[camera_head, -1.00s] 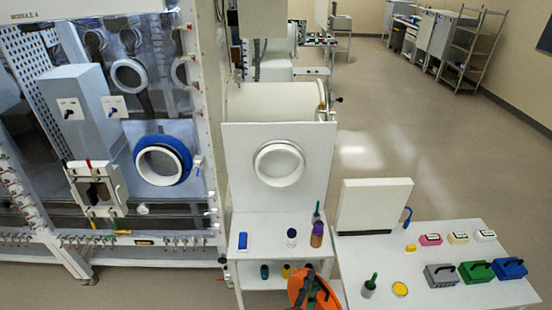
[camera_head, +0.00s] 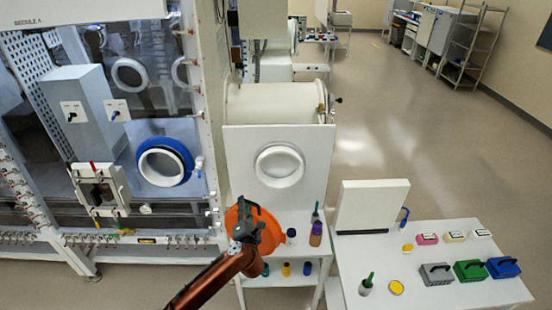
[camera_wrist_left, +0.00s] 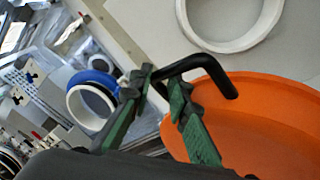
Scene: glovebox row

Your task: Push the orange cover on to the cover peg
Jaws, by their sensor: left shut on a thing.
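The orange cover (camera_head: 272,232) is a round disc held in front of the white stand, below its round white port. It also fills the lower right of the left wrist view (camera_wrist_left: 270,115). My left gripper (camera_head: 248,222) is at the cover's left part. In the left wrist view, its green fingers (camera_wrist_left: 158,90) are closed around the cover's bent black handle (camera_wrist_left: 205,68). The cover looks tilted in the head view. I cannot pick out the cover peg in either view. My right gripper is not in view.
The white panel with its ring port (camera_head: 280,165) rises behind the cover. Bottles (camera_head: 315,234) stand on the shelf close to the cover's right. A white table (camera_head: 430,298) with several coloured boxes is at right. The glovebox with a blue-ringed port (camera_head: 180,150) is at left.

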